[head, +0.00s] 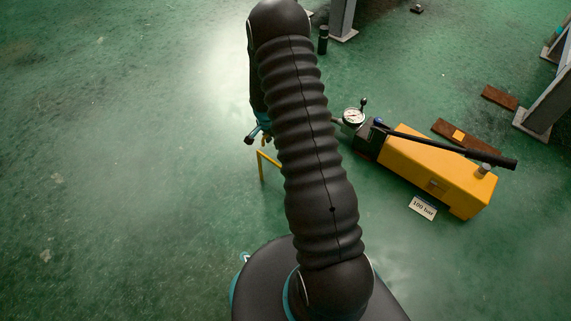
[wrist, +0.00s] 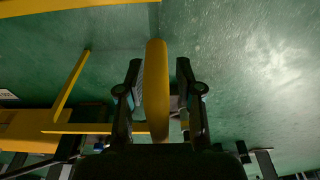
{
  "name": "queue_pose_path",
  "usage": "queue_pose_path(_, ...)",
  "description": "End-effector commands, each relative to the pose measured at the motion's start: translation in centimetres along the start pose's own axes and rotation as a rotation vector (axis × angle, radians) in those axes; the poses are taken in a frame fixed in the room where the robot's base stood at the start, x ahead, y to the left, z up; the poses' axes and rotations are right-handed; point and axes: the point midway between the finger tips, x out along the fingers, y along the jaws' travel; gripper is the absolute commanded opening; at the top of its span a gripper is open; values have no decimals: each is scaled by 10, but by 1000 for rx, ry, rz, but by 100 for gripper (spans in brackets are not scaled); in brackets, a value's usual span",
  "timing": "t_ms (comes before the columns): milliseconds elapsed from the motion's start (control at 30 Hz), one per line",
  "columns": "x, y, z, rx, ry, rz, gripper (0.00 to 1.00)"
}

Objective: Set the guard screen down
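The guard screen shows as a thin yellow frame (head: 262,166) in the head view, left of my arm, which hides much of it. In the wrist view a thick yellow bar of it (wrist: 156,90) runs between the two fingers of my gripper (wrist: 159,68). The fingers stand apart, with a visible gap on each side of the bar, so the gripper looks open around it. Thinner yellow bars (wrist: 72,85) show at left in the wrist view. In the head view my gripper is mostly hidden behind my arm. I cannot tell whether the frame's feet touch the floor.
A yellow hand pump (head: 430,170) with a black lever and a gauge (head: 353,117) stands right of my arm. A "100 bar" card (head: 422,208) lies by it. Brown plates (head: 499,97) and grey steel legs (head: 545,105) are at right. The green floor at left is clear.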

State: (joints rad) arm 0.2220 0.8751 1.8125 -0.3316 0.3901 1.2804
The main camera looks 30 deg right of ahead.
Motion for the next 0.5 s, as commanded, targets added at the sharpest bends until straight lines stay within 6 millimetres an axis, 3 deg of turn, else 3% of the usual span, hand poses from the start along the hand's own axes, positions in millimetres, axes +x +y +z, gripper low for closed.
queue_pose_path(200,0,0,0,0,1,-1,35)
queue_pose_path(367,0,0,0,0,1,-1,0)
queue_pose_path(500,0,0,0,0,1,-1,0)
